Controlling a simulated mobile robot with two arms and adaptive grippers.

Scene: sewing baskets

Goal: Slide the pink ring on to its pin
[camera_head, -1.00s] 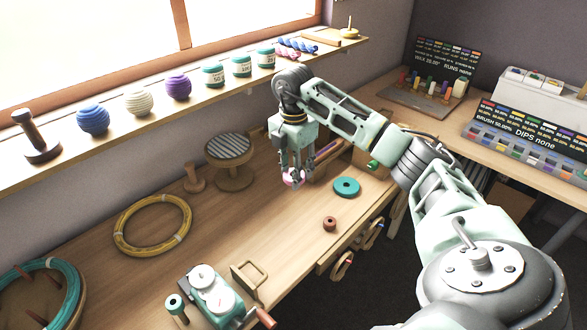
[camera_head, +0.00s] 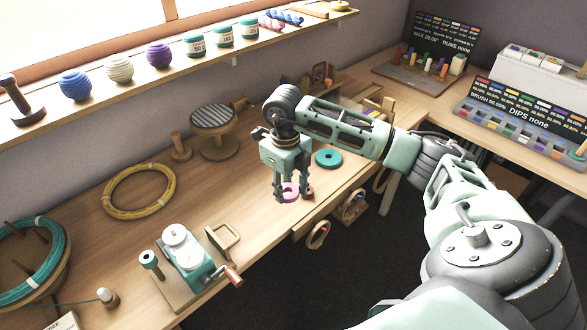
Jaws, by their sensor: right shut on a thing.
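The pink ring (camera_head: 290,192) is between the fingertips of my right gripper (camera_head: 292,197), which is shut on it. The fingers point down and partly cover the ring. It appears over the front part of the wooden bench, and I cannot tell its exact height. A small brown spool-like piece (camera_head: 308,192) shows just right of the ring, partly behind a finger. A wooden peg on a round foot (camera_head: 181,147) stands further back left. I cannot tell which upright is the ring's pin. My left gripper is not in view.
A striped round stand (camera_head: 213,118), a yellow hoop (camera_head: 139,190) and a teal winder with a red handle (camera_head: 188,250) are left. Reels hang at the bench's front edge. The bench between hoop and gripper is clear.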

